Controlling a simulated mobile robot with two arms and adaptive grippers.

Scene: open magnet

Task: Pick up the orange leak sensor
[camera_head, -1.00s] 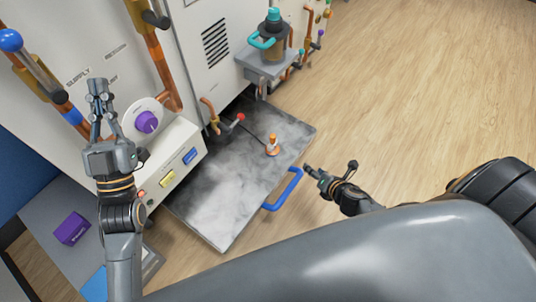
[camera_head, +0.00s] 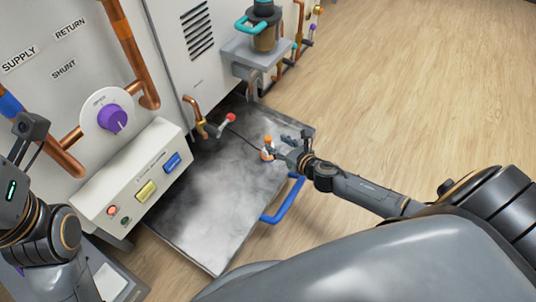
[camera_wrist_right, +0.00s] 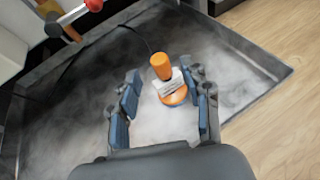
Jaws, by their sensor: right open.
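The orange leak sensor (camera_head: 268,142) stands upright on the grey drip tray (camera_head: 215,240), with a thin dark cable running from it. In the right wrist view the sensor (camera_wrist_right: 162,68) has an orange top, a white label and an orange base. My right gripper (camera_head: 279,146) is open at the sensor. In the right wrist view the open fingers (camera_wrist_right: 165,92) lie either side of the sensor's near part, with visible gaps. Whether a finger touches it is unclear. My left gripper (camera_head: 28,140) is partly in view at the left edge; its fingertips are not clear.
A blue handle (camera_head: 284,204) is on the tray's near right edge. A red-ended valve (camera_head: 226,122) hangs over the tray's back. A control box (camera_head: 140,180) with yellow and blue buttons stands left of the tray. Open wooden floor lies to the right.

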